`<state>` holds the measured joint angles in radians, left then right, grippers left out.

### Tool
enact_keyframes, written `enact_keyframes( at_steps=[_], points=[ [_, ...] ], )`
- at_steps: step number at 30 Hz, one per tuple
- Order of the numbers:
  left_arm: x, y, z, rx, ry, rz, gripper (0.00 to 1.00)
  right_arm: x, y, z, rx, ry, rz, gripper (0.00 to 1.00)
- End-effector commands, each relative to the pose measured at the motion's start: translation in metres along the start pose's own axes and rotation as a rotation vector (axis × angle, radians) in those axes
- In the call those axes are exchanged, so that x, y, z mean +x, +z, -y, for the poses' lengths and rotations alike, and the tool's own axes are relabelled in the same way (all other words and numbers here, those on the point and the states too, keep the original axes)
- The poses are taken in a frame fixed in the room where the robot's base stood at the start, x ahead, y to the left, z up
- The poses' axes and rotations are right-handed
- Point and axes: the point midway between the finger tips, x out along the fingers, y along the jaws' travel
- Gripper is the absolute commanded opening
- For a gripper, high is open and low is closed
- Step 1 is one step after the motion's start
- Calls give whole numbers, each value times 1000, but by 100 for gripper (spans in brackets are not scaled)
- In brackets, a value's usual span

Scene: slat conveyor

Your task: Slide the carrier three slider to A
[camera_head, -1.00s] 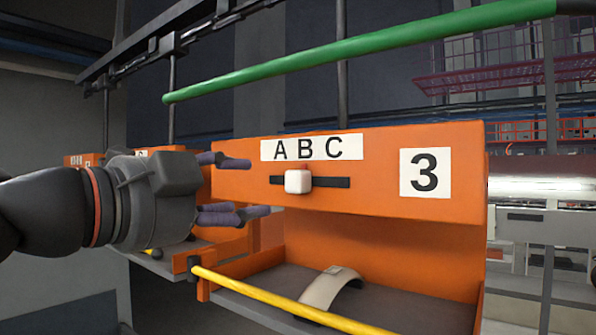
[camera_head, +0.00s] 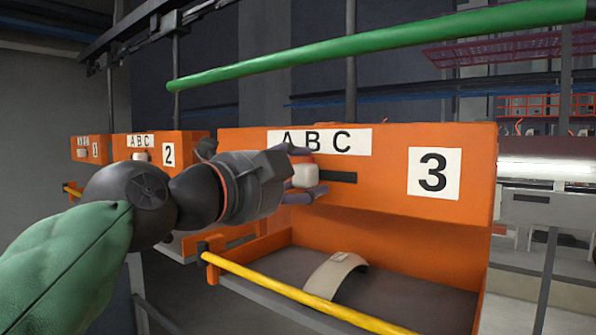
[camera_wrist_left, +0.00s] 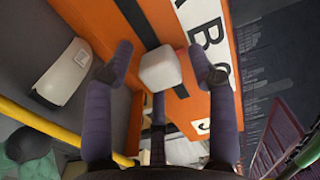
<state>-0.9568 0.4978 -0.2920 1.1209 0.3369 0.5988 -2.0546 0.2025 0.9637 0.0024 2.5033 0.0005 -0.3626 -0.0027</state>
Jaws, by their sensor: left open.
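Carrier three (camera_head: 390,194) is an orange box with a white "3" sign (camera_head: 433,173) and an ABC label (camera_head: 340,141) above a black slot (camera_head: 338,177). Its white slider knob (camera_head: 305,176) sits in the slot, roughly under the B. My left gripper (camera_head: 310,174) is open, with its purple fingers around the knob, one above and one below it. In the left wrist view, the knob (camera_wrist_left: 162,70) lies between the spread fingers, with gaps on both sides. The gripper body hides the left end of the slot. My right gripper is not in view.
Carriers two (camera_head: 169,156) and one (camera_head: 95,151) hang further left. A yellow bar (camera_head: 300,290) runs along the front of carrier three's tray, which holds a pale curved piece (camera_head: 335,277). A green bar (camera_head: 370,46) crosses above.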

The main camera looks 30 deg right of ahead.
Motion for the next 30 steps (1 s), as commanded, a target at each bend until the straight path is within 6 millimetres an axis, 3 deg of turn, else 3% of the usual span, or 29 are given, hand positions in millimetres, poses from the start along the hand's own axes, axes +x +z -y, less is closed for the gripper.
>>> enact_keyframes(
  at_steps=[6, 8, 12, 13, 21, 30],
  points=[
    [0, 0, 0, 0, 0, 0, 57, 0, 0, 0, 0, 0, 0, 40],
    [0, 0, 0, 0, 0, 0, 43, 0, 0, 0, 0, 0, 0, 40],
    [0, 0, 0, 0, 0, 0, 3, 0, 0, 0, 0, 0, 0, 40],
    [0, 0, 0, 0, 0, 0, 0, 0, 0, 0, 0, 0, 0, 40],
    [0, 4, 0, -1, 0, 1, 0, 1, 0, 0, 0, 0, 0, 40],
    [0, 44, 0, -1, -2, 3, 0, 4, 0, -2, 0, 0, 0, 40]
  ],
)
